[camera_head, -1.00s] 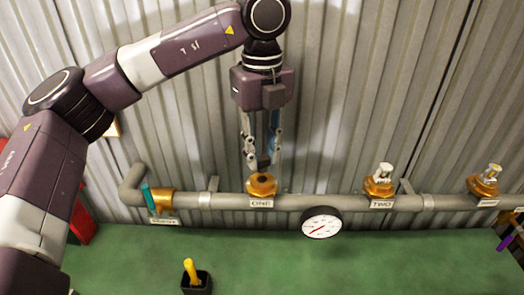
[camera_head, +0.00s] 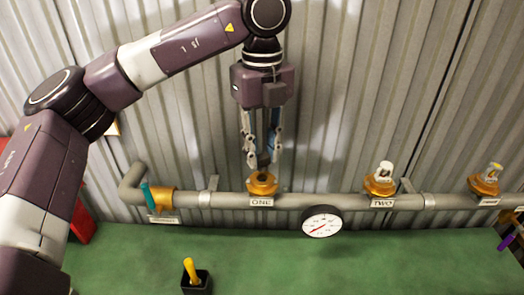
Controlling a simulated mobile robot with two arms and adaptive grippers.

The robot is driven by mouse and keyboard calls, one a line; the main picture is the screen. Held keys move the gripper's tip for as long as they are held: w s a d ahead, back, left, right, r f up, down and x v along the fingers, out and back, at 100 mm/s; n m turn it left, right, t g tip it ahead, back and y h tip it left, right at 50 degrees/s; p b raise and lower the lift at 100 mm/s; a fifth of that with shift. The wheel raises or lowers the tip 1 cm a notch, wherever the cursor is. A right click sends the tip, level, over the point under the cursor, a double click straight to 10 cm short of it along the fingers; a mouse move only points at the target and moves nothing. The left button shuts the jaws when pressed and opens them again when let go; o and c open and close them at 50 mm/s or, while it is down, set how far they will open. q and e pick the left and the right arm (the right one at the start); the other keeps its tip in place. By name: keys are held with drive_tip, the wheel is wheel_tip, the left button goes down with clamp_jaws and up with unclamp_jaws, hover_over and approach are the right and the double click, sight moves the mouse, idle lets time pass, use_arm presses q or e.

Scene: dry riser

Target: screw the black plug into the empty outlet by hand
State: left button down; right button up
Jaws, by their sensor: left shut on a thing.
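My left gripper (camera_head: 263,163) points down from above, shut on the small black plug (camera_head: 264,161). The plug is between the fingertips, just above the brass outlet labelled ONE (camera_head: 262,184). The outlet's dark opening shows below the plug. There seems to be a small gap between them, but I cannot be sure whether they touch. Outlet TWO (camera_head: 380,181) and another brass outlet (camera_head: 485,181) to its right have pale fittings in them. My right gripper is not in view.
A grey pipe (camera_head: 330,201) runs across the corrugated wall. A round gauge (camera_head: 322,221) hangs below it. A teal-handled valve (camera_head: 150,197) is at the pipe's left. A black holder with a yellow handle (camera_head: 190,272) stands on the green surface (camera_head: 370,258), which is mostly clear.

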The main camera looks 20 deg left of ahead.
use_arm(q)
drive_tip(key=shift+f+b, duration=1.4)
drive_tip(key=shift+f, duration=0.35)
drive_tip(key=shift+r, duration=0.1)
drive_tip(key=m, duration=0.3)
drive_tip(key=shift+m, duration=1.4)
drive_tip(key=shift+m+p, duration=0.35)
drive_tip(key=shift+m, duration=0.75)
drive_tip(key=m, duration=0.3)
drive_tip(key=shift+m, duration=0.4)
